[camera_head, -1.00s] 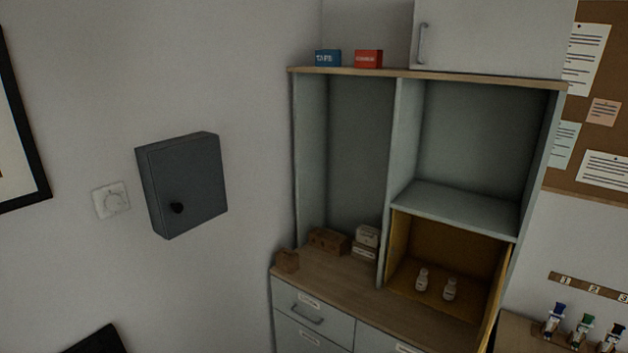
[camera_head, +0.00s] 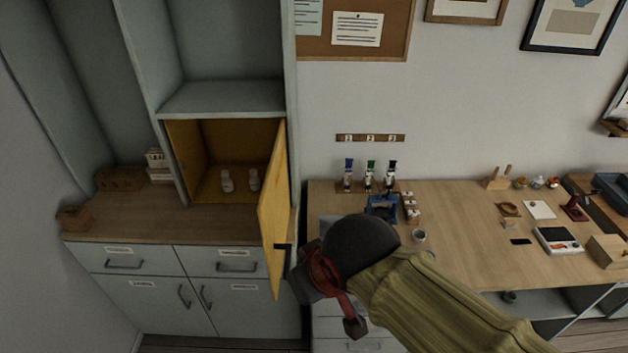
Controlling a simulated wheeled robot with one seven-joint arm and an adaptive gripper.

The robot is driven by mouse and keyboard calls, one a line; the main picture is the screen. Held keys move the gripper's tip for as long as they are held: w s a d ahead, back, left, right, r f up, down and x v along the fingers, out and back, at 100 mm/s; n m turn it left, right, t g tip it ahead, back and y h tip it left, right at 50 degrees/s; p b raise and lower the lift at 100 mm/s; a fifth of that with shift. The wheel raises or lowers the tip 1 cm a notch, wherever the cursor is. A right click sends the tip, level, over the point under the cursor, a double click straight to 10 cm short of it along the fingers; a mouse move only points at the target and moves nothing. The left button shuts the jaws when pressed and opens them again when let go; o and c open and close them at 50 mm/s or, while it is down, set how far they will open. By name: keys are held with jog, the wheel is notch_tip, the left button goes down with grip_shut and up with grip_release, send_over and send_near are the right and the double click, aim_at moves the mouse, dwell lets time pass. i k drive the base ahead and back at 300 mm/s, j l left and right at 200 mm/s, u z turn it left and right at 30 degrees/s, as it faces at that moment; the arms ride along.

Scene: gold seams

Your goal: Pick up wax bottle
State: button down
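Two small whitish bottles stand upright in the yellow-lined compartment of the cabinet: a left bottle (camera_head: 227,181) and a right bottle (camera_head: 254,180). Their labels are too small to read, so I cannot tell which is the wax bottle. The yellow door (camera_head: 272,215) of the compartment stands open on its right side. My gripper (camera_head: 320,283), dark with red parts, is to the right of the door's lower part, in front of and below the bottles. My own arm partly hides it, and its fingers are not clear. I see nothing held in it.
The open door's edge and dark handle (camera_head: 283,246) stand close to my gripper. The wooden counter (camera_head: 160,222) before the compartment is mostly clear.

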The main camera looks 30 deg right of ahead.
aim_at(254, 182)
jog(key=l+z, duration=0.1)
jog(key=l, duration=0.35)
jog(key=j+z, duration=0.15)
jog(key=j, duration=0.35)
jog(key=k+j+z, duration=0.2)
jog(key=j, duration=0.3)
jog(key=j+z, duration=0.15)
jog(key=j, duration=0.3)
jog(key=i+j+z, duration=0.1)
jog(key=i+j, duration=0.15)
jog(key=i+j+z, duration=0.15)
jog(key=j, duration=0.3)
jog(key=i+j+z, duration=0.1)
jog(key=i+j, duration=0.25)
jog(key=i+j+z, duration=0.1)
jog(key=j, duration=0.3)
jog(key=i+j+z, duration=0.15)
jog(key=i+j, duration=0.2)
jog(key=j, duration=0.1)
